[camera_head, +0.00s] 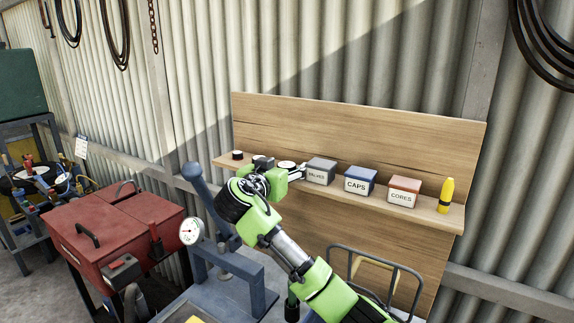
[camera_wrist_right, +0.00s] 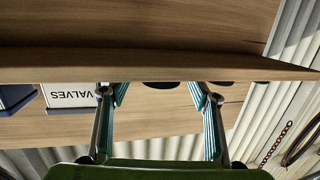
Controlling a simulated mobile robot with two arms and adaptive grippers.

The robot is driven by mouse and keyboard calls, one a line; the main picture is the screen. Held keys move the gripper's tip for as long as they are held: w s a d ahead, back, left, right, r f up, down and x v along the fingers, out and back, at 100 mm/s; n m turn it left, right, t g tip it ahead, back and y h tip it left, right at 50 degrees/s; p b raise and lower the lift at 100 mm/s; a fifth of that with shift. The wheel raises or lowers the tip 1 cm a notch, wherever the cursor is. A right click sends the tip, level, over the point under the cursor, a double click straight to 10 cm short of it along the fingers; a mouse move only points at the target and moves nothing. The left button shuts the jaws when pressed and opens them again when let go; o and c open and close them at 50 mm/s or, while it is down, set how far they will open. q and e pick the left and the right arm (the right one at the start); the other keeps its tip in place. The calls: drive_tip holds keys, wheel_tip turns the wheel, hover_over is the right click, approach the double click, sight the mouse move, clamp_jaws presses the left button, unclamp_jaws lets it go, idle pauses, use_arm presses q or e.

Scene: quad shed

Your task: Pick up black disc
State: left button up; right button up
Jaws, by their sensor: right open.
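A small dark disc (camera_head: 237,156) with a pale top sits near the left end of the wooden shelf (camera_head: 222,163). Another round piece (camera_head: 286,164) with a pale top and dark rim shows right behind my right gripper (camera_head: 281,170). In the right wrist view my right gripper (camera_wrist_right: 160,95) is open, its two fingers apart with nothing between the pads. A dark round piece (camera_wrist_right: 160,85) shows beyond the gap, mostly hidden by the shelf edge. I cannot tell which piece is the task's black disc. My left gripper is not in view.
Right of the gripper on the shelf stand the grey VALVES box (camera_head: 319,172), the CAPS box (camera_head: 360,181), the CORES box (camera_head: 404,191) and a yellow bottle (camera_head: 445,196). A red case (camera_head: 115,228) and a blue-grey lever press (camera_head: 228,270) stand below, left.

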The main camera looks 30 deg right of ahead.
drive_tip(key=shift+a, duration=0.15)
drive_tip(key=c, duration=1)
drive_tip(key=shift+r, duration=0.15)
